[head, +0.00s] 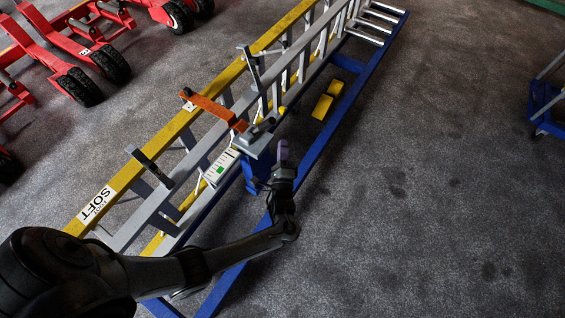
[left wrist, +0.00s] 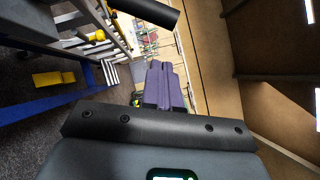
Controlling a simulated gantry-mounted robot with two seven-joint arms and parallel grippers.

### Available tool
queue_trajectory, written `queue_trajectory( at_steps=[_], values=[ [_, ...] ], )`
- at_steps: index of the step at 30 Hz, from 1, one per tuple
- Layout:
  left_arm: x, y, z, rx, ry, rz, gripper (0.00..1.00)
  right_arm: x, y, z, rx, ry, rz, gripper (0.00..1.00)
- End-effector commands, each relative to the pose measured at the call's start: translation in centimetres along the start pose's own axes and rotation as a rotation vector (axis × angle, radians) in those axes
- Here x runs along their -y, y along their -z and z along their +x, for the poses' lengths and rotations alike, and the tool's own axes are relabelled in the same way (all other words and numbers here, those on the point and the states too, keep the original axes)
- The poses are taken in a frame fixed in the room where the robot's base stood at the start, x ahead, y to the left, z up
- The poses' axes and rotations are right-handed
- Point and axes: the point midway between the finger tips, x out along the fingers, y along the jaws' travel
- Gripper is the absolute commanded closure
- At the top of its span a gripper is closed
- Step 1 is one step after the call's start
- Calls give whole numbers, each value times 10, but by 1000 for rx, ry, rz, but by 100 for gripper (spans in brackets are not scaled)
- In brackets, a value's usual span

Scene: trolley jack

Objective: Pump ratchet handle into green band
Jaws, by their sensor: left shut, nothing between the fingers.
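An orange lever (head: 212,107), which looks like the ratchet handle, lies across the ladder-like frame. A white gauge plate (head: 221,166) with a green patch (head: 219,170) is fixed beside the frame, just below the lever. My left gripper (head: 283,152) is right of the lever and gauge, apart from both, with its purple fingers pointing up the picture. In the left wrist view the fingers (left wrist: 163,84) are shut together with nothing between them. A black cylinder (left wrist: 146,11) shows above the fingers there; I cannot tell whether it belongs to the lever. My right gripper is not in view.
A yellow rail (head: 165,135) marked "SOFT" and a blue rail (head: 345,118) flank the frame. Yellow blocks (head: 322,106) lie beside it. Red wheeled machines (head: 78,45) stand at the upper left. The grey floor (head: 430,200) at right is largely clear.

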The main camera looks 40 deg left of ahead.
Motion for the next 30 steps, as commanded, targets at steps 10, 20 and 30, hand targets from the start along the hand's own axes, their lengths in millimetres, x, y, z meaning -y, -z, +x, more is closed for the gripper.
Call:
queue_trajectory(
  at_steps=[10, 20, 30],
  values=[
    [-1, -23, 36, 0, 0, 0, 100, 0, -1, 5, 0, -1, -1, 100],
    [0, -29, 42, 0, -2, 0, 100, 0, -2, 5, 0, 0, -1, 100],
    [3, -26, 42, -6, -5, -9, 100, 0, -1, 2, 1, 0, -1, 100]
  ],
)
